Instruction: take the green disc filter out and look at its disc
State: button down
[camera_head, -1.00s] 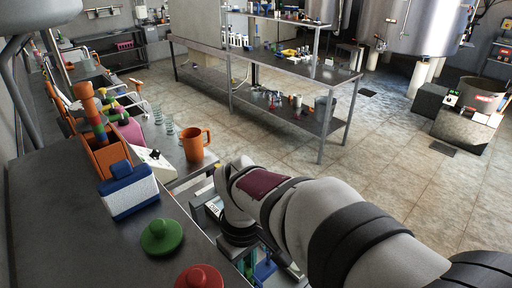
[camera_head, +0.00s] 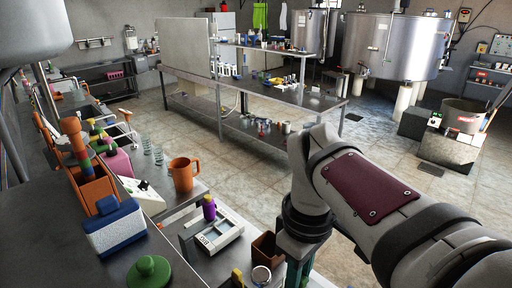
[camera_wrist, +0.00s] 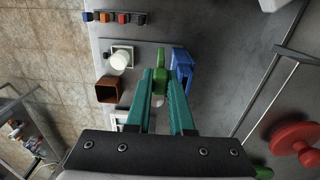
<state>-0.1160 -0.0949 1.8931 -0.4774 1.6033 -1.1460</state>
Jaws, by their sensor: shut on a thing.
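In the wrist view my gripper (camera_wrist: 161,78) has two teal fingers closed on a slim green piece (camera_wrist: 160,60), which I take for the green disc filter. Its green part shows between and just beyond the fingertips; I cannot make out its disc. A blue holder (camera_wrist: 182,62) lies right beside it on the grey surface. In the head view only a teal part of my gripper (camera_head: 297,272) shows at the bottom edge, and the held piece is not seen.
A white jar (camera_wrist: 121,58), a brown box (camera_wrist: 108,90) and several small coloured blocks (camera_wrist: 123,17) stand left of the fingers. A red knobbed disc (camera_wrist: 300,140) is at right. A green knobbed lid (camera_head: 149,272), orange mug (camera_head: 183,174) and white-framed tray (camera_head: 218,238) are on the bench.

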notch_tip(320, 180, up, 8)
jog(key=d, duration=0.1)
jog(key=shift+d, duration=0.2)
dwell(0.6)
